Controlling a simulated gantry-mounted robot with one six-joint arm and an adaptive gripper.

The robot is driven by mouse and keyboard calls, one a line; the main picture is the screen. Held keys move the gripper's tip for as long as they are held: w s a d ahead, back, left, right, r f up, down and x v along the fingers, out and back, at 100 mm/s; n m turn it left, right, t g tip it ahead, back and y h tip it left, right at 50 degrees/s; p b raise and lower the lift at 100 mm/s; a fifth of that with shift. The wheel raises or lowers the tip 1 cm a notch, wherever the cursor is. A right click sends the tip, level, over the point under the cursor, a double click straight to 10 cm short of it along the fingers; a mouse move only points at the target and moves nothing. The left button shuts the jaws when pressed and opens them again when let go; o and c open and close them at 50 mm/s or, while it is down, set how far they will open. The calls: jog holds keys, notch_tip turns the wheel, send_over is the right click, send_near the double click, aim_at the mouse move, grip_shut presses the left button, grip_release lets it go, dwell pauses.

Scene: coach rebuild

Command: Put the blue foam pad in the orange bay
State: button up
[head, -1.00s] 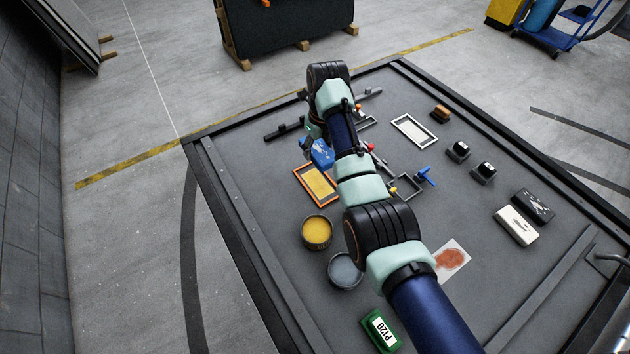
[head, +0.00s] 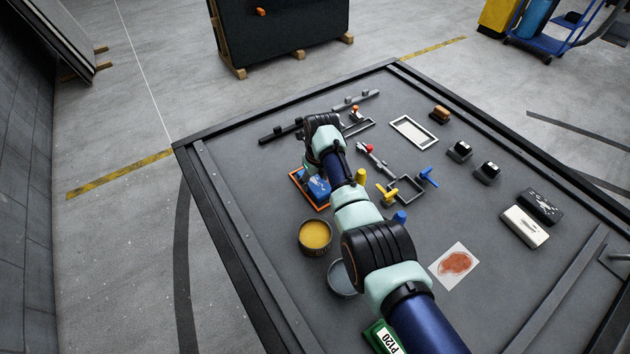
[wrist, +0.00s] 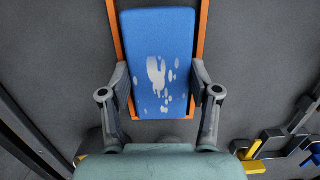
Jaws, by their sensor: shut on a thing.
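The blue foam pad (wrist: 157,45) has pale splotches on its face. In the wrist view my gripper (wrist: 157,85) is shut on it, with one finger against each side near its lower end. The pad lies over the orange bay (wrist: 204,20), whose frame shows along both sides of it. In the head view the pad (head: 318,187) is at the orange bay (head: 300,193), partly hidden by my arm. I cannot tell whether the pad rests on the bay floor or is slightly above it.
A yellow tin (head: 315,236) and a grey tin (head: 341,280) stand in front of the bay. A white frame (head: 414,132), a blue-handled tool (head: 428,177) and a red-stained sheet (head: 455,264) lie to the right. Dark bars (head: 280,130) lie behind.

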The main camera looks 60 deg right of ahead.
aim_at(317, 184)
jog(key=shift+f, duration=0.2)
jog(key=o, duration=1.3)
jog(key=r+p, duration=0.1)
jog(key=r, duration=0.3)
jog(key=r+p, duration=0.2)
jog(key=r, duration=0.2)
jog(key=s+r+p, duration=0.1)
jog(key=r, duration=0.3)
jog(key=shift+s+a+r+p, duration=0.1)
jog(key=shift+a+r+p, duration=0.1)
jog(key=shift+a+p, duration=0.15)
